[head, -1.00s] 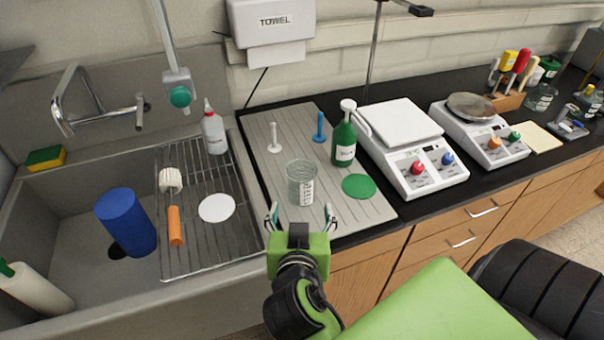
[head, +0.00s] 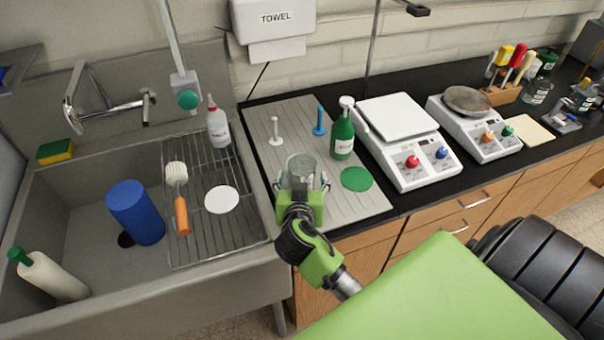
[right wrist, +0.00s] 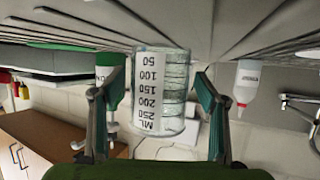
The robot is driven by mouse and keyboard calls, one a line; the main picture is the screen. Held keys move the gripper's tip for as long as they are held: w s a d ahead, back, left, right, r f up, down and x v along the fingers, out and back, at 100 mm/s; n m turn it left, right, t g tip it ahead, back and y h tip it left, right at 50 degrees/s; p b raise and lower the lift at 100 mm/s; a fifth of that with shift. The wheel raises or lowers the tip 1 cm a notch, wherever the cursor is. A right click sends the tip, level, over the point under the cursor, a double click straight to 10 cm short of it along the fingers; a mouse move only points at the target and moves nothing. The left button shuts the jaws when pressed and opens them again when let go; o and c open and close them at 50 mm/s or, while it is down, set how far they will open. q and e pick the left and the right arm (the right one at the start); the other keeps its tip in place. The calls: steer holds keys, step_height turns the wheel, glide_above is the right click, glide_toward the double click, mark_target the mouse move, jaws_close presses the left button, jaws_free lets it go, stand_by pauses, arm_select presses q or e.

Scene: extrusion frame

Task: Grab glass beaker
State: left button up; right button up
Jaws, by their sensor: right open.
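The clear glass beaker (head: 301,168) stands upright on the grey ridged drain board. My right gripper (head: 304,184) is at its near side, open, with a finger to the left and right of it. In the right wrist view the beaker (right wrist: 160,92) appears upside down, with its white graduated label facing me. The open fingers (right wrist: 157,95) flank it with a gap on each side. The gripper body hides the beaker's lower part in the head view. My left gripper is not in view.
A green soap bottle (head: 342,135), a green disc (head: 356,178), a white peg (head: 275,131) and a blue peg (head: 319,122) are near the beaker. The sink with a wire rack (head: 200,245) lies left; a white hot plate (head: 400,120) stands right.

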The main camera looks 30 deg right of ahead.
steer(key=shift+w+d+f, duration=0.15)
steer(key=shift+w, duration=0.05)
steer(key=c, duration=1.3)
steer(key=shift+o, duration=0.2)
